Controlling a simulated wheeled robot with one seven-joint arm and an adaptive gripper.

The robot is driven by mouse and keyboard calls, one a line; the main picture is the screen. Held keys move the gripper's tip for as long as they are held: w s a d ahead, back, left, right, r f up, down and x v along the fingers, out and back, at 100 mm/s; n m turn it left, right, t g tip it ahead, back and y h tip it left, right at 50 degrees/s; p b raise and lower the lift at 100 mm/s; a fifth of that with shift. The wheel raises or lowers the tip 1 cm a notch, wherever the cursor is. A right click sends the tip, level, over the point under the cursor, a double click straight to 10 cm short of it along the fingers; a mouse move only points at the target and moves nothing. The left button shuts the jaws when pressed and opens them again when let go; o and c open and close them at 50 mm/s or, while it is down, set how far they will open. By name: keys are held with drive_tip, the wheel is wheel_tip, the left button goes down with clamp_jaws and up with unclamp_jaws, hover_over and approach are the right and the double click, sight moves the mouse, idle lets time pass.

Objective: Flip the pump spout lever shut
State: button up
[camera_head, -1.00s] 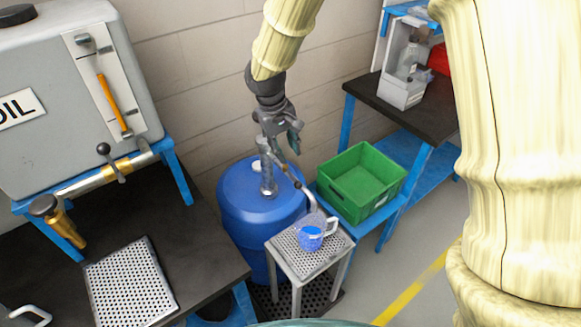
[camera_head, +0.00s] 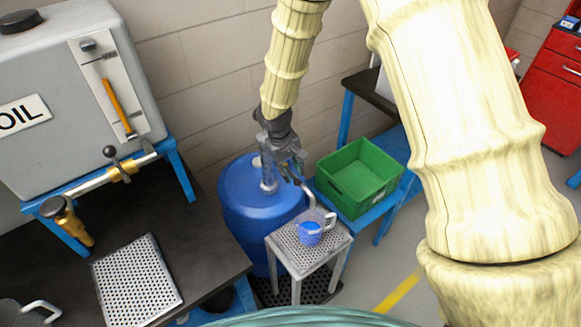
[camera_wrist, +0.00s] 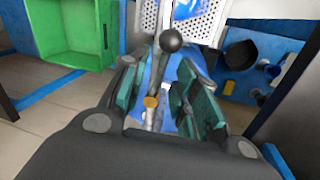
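The hand pump (camera_head: 268,176) stands on top of the blue drum (camera_head: 240,205), and its curved spout (camera_head: 309,194) reaches over a clear jug of blue liquid (camera_head: 310,236). In the wrist view the lever's black ball knob (camera_wrist: 170,40) shows just beyond my fingertips, with a brass-coloured fitting (camera_wrist: 151,102) nearer the palm. My gripper (camera_head: 292,168) is at the pump. In the wrist view my gripper (camera_wrist: 165,90) is open, its green-padded fingers on both sides of the lever and spout area. Contact with the lever cannot be made out.
The jug stands on a perforated stand (camera_head: 283,241) in front of the drum. A green crate (camera_head: 342,190) sits right of the pump on a blue shelf. The grey oil tank (camera_head: 60,110) and dark bench (camera_head: 205,262) are at left. The wall is close behind the drum.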

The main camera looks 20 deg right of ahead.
drive_tip(key=shift+f, duration=0.15)
clamp_jaws()
